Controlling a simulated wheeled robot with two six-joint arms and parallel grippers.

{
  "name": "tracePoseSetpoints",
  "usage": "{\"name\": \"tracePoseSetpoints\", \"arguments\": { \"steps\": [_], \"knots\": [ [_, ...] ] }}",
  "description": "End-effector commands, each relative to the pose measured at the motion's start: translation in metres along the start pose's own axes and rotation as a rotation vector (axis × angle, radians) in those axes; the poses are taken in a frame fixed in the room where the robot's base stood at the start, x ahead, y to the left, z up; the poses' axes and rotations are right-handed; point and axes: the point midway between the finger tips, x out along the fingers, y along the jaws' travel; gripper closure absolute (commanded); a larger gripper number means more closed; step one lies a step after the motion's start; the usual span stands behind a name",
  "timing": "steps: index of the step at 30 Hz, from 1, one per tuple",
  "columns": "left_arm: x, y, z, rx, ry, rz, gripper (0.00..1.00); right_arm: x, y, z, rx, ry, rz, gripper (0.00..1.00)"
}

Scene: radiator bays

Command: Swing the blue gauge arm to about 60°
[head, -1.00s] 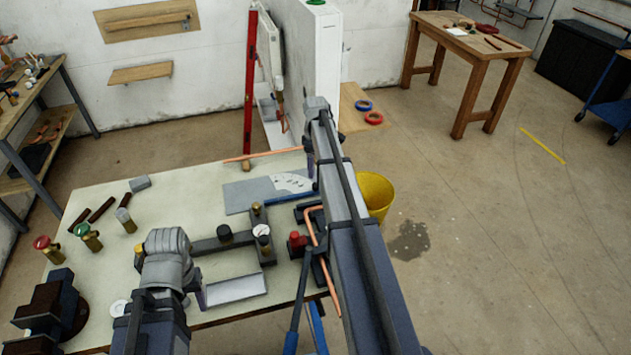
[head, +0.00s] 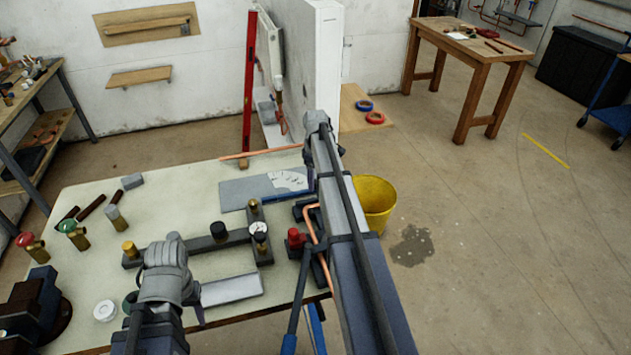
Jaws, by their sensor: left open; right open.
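The gauge is a flat grey plate (head: 236,194) with a white dial (head: 287,179) on the table. The blue gauge arm (head: 283,196) lies along the plate's near edge, slanting slightly up to the right. Its right end is hidden behind my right arm. My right gripper (head: 311,181) points down by that right end. It is mostly hidden by its own arm, and contact cannot be told. My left gripper (head: 198,310) points down at the table's near side, well away from the gauge, with only part of a finger showing. Both grippers are open.
A dark manifold (head: 208,245) with knobs stands between my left arm and the gauge. A copper pipe (head: 260,153) lies behind the plate. Valves (head: 75,234) and a dark vise (head: 38,310) are at left. A yellow bucket (head: 375,202) stands right of the table.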

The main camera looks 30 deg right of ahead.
Motion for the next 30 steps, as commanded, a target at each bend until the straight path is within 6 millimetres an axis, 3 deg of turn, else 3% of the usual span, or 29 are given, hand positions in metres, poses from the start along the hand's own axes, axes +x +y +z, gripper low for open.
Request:
{"name": "tracePoseSetpoints", "arguments": {
  "steps": [2,18,30],
  "knots": [
    [-0.0003,0.0000,0.0000,0.000,0.000,0.000,0.50,-0.0003,0.0000,0.0000,0.000,0.000,0.000,0.39],
    [-0.0002,0.0000,0.0000,0.000,0.000,0.000,0.50,-0.0002,0.0000,0.0001,0.000,0.000,0.000,1.00],
    [-0.0002,0.0000,0.0000,0.000,0.000,0.000,0.50,-0.0002,0.0001,0.0000,0.000,0.000,0.000,1.00]
  ]
}}
